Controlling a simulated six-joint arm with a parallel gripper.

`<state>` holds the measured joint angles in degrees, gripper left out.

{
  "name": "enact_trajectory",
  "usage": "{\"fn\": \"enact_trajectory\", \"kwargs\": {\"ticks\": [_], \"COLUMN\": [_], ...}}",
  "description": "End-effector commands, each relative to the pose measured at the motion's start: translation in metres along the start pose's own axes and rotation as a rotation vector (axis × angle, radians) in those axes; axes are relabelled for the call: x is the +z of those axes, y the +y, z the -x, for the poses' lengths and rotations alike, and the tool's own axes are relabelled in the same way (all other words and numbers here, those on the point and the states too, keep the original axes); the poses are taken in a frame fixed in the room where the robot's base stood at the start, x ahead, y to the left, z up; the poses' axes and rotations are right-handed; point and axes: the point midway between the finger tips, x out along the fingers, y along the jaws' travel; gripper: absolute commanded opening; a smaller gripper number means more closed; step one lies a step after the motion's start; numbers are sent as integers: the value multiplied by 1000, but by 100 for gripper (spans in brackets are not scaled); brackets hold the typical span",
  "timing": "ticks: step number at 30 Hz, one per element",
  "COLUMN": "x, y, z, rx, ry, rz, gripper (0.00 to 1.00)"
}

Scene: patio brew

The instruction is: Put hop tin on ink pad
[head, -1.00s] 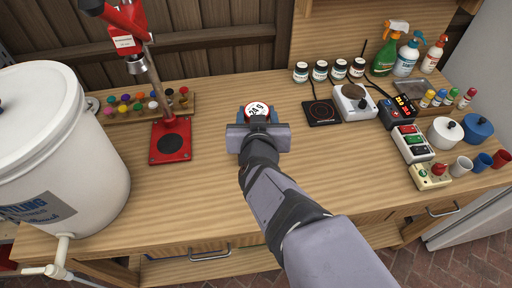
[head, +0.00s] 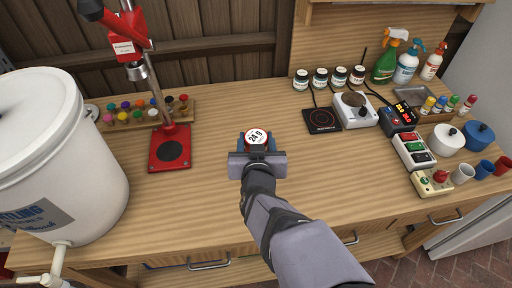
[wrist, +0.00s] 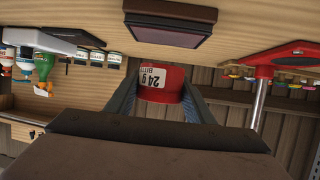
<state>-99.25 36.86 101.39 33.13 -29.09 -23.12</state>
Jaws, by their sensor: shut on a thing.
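A red tin with a white label reading "24 g" (head: 257,136) is between the fingers of my gripper (head: 256,142), near the middle of the bench in the head view. In the wrist view the tin (wrist: 172,88) shows with its label upside down, and my gripper (wrist: 160,97) is shut on its sides. A dark pad in a dark, reddish-edged case (wrist: 170,30), which looks like the ink pad, lies on the bench at the top of the wrist view, apart from the tin. In the head view my arm hides it.
A red bench capper (head: 170,150) stands left, beside a big white bucket (head: 60,150). A black hot plate (head: 322,117), white scale (head: 352,110), jars (head: 320,79) and spray bottles (head: 388,62) stand right and back. Bare wood (head: 215,120) surrounds my gripper.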

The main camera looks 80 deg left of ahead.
Motion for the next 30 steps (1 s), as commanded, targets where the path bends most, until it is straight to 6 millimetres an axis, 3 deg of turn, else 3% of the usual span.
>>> {"fn": "enact_trajectory", "kwargs": {"ticks": [9,22,23,24,30], "x": [31,36,35,35,35], "y": [0,0,0,0,0], "z": [-12,-15,-14,-14,-14], "rx": [0,-1,-1,-1,-1], "ry": [-2,-1,-1,-1,-2], "rz": [2,1,1,1,1], "gripper": [26,26,55,65,67]}}
